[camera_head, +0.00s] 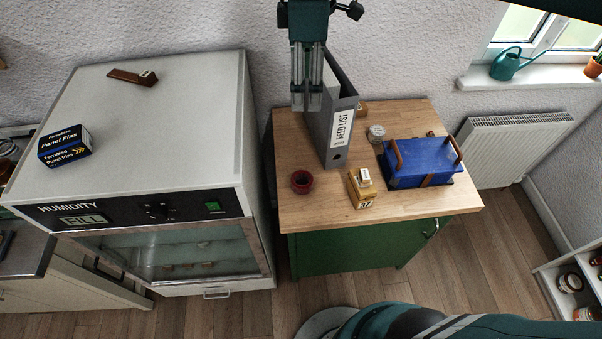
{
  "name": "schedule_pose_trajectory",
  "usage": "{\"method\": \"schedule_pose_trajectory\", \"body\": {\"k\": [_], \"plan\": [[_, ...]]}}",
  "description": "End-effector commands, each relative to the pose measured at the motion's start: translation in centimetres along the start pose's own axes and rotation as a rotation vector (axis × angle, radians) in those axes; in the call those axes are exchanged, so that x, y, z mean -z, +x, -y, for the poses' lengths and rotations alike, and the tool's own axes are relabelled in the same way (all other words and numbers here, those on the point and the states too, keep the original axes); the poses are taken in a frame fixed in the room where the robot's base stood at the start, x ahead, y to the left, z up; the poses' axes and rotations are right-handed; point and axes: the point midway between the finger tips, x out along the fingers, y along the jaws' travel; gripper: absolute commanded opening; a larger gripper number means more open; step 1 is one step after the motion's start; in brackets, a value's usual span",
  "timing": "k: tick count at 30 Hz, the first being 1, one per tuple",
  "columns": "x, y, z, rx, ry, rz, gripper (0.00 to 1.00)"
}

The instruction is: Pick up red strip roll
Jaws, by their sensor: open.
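The red strip roll (302,182) is a small dark red ring lying flat near the front left corner of the wooden tabletop (285,133). My gripper (307,105) hangs fingers down above the back left part of the table, above and behind the roll in the picture. It is open and apart from the roll, with nothing seen between its fingers. Part of the grey binder is hidden behind it.
A grey binder (341,130) labelled REED LIST stands upright right of my gripper. A yellowish block (362,188) marked 37 and a blue case (418,163) with brown handles sit farther right. The tall humidity cabinet (155,190) borders the table's left side.

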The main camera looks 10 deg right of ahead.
Motion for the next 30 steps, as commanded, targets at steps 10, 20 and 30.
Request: {"method": "schedule_pose_trajectory", "body": {"k": [10, 20, 30], "plan": [[0.8, 3.9, -0.3, 0.023, -0.061, 0.009, 0.61], [0.7, 11.6, -0.1, 0.023, -0.06, 0.009, 0.61], [0.7, 21.3, 0.1, 0.023, -0.06, 0.009, 0.61]]}}
